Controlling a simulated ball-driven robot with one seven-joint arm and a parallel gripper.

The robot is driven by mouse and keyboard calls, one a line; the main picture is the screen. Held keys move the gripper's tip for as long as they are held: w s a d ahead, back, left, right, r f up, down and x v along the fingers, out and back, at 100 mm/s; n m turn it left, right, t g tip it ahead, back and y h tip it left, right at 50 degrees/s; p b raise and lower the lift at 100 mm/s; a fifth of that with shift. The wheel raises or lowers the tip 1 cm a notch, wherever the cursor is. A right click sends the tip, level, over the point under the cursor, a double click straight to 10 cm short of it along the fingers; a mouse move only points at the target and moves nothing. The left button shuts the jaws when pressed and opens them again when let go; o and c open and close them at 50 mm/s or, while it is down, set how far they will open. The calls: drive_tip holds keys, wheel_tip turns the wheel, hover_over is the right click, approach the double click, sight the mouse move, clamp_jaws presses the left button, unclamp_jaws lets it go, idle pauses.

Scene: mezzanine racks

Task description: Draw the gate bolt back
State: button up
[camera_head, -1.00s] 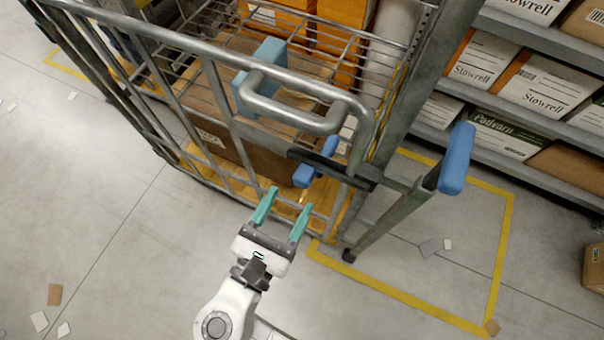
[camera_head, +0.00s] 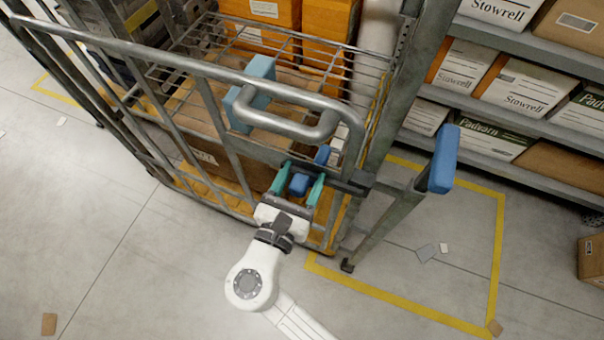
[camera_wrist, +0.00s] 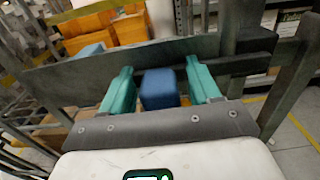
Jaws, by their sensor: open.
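The gate bolt is a dark bar (camera_wrist: 65,82) across the cage gate (camera_head: 240,165), with a blue knob (camera_head: 299,185) standing out toward me. My gripper (camera_head: 299,182) is open, with its teal fingers on either side of the blue knob. In the wrist view the knob (camera_wrist: 159,89) sits between the fingers, with a small gap visible on each side. Part of the bar is hidden behind my fingers. A second, smaller blue piece (camera_head: 322,154) shows just behind the bar.
A blue-topped lever (camera_head: 444,160) sticks out at the right. Orange boxes (camera_head: 330,25) are in the cage. Shelves of cartons stand at right. The floor in front is mostly clear.

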drive_tip(key=shift+w+d, duration=0.1)
drive_tip(key=shift+w, duration=0.15)
clamp_jaws()
idle(0.5)
